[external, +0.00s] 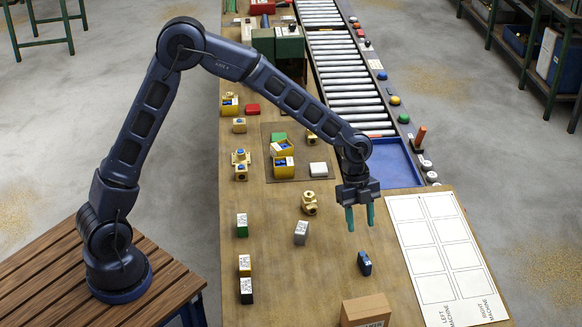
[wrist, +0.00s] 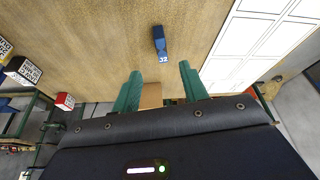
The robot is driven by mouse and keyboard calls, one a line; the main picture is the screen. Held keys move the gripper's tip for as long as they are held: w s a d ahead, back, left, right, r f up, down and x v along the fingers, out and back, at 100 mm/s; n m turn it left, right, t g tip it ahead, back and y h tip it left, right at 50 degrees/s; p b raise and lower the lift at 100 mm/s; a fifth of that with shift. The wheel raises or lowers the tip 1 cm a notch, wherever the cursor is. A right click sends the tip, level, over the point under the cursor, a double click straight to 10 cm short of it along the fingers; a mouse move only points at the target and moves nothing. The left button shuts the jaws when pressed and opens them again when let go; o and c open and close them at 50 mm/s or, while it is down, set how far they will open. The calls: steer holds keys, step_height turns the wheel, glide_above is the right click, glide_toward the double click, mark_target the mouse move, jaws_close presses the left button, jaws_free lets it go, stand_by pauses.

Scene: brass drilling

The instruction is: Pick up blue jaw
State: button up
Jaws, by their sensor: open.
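The blue jaw (external: 364,263) is a small dark blue block with a white label, lying on the wooden table near the right edge. In the wrist view the blue jaw (wrist: 159,43) lies ahead of my fingertips, roughly centred between them. My gripper (external: 360,217) has two green fingers, apart and pointing down, with nothing between them. It hangs above the table, behind the blue jaw in the external view. The fingers of my gripper (wrist: 160,78) also show spread in the wrist view.
A cardboard box (external: 366,311) stands at the table's front edge. A grey block (external: 301,232) and a brass fitting (external: 309,203) are to the left. A white labelled sheet (external: 418,262) lies to the right. The table around the blue jaw is clear.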

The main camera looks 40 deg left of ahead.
mark_target(364, 257)
steer(key=shift+m+g, duration=0.3)
steer(key=x, duration=0.3)
steer(key=d+x, duration=0.1)
steer(key=x, duration=0.2)
steer(key=shift+d+r, duration=0.1)
steer(key=shift+d, duration=0.05)
steer(key=shift+a+x, duration=0.15)
steer(key=shift+x, duration=1.4)
steer(key=shift+a+x, duration=0.1)
steer(key=shift+x, duration=1.45)
steer(key=shift+w, duration=0.1)
jaws_close()
